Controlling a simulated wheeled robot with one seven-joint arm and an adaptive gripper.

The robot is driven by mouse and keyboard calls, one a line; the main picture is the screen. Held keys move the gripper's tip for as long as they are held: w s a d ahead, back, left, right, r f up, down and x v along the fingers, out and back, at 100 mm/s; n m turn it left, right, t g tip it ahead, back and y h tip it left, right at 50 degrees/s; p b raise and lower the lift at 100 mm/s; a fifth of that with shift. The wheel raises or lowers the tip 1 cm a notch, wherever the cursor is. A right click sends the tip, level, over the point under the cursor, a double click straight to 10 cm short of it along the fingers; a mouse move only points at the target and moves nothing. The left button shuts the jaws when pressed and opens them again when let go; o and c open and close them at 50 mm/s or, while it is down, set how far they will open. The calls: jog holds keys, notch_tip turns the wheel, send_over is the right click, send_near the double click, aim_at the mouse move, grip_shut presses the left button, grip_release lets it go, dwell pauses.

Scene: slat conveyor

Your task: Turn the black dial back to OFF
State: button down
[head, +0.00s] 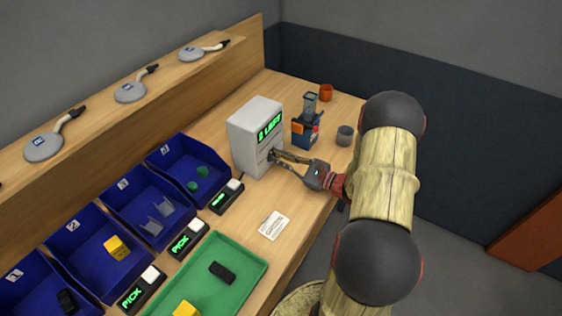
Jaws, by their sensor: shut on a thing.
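A white box (248,146) with a green lit display (269,128) stands on the wooden bench. The display's letters are hard to read at this size. The black dial (271,154) is on the box's front face, below the display, mostly covered by my gripper's fingertips. My gripper (275,156) reaches in from the right and is shut on the dial. The dial's pointer and its OFF mark cannot be made out.
A blue and orange device (306,127), an orange cup (326,92) and a grey cup (345,135) stand right of the box. Blue bins (104,209) and a green tray (252,262) are at lower left. A white card (273,225) lies near the bench's front edge.

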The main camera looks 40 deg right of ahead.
jog(key=n+b, duration=0.4)
jog(key=n, duration=0.1)
jog(key=shift+a+f, duration=0.15)
jog(key=shift+f, duration=0.15)
jog(key=n+b, duration=0.3)
jog(key=shift+s+a+n+b, duration=0.1)
jog(key=shift+n+b, duration=0.2)
jog(key=c, duration=2)
grip_release()
jog(key=shift+n, duration=0.3)
jog(key=shift+o, duration=0.5)
jog(key=shift+r, duration=0.1)
jog(key=v, duration=1.2)
